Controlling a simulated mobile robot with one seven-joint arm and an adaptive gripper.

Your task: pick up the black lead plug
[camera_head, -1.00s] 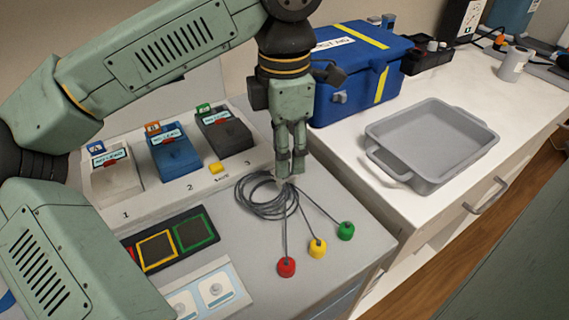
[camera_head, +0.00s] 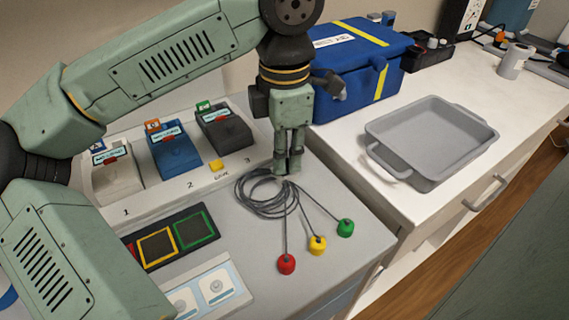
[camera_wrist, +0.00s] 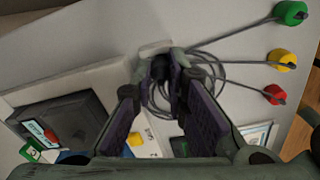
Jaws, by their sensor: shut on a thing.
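My gripper (camera_head: 288,168) points down at the back edge of a grey cable coil (camera_head: 262,196) on the grey worktop. In the wrist view my gripper (camera_wrist: 162,68) is shut on a small dark piece, the black lead plug (camera_wrist: 160,68), between its fingertips. The plug is mostly hidden by the fingers and cannot be made out in the head view. Grey leads run from the coil to a red end (camera_head: 286,264), a yellow end (camera_head: 317,245) and a green end (camera_head: 345,228), all lying on the worktop.
A white device (camera_head: 116,178), a blue device (camera_head: 174,155) and a black device (camera_head: 224,132) stand in a rack behind left. A blue case (camera_head: 350,95) stands close to the right of my gripper. A grey tray (camera_head: 478,138) rests on the white counter.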

